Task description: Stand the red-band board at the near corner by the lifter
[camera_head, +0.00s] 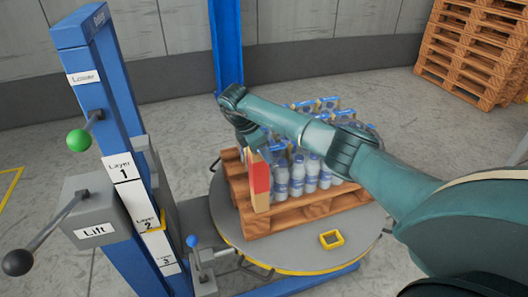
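The red-band board (261,180), tan with a red band, stands upright at the near-left corner of the wooden pallet (290,213), on the side by the lifter (118,150). It is beside the bottles. My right gripper (254,147) reaches down from my arm to the board's top end. Its fingers are small and partly hidden, so I cannot tell whether they are closed on the board. My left gripper is not in view.
Packs of bottles (311,172) fill the pallet, partly behind my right arm. Levers with green (79,140) and blue knobs (192,241) stick out from the lifter. Stacked pallets (470,50) stand back right.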

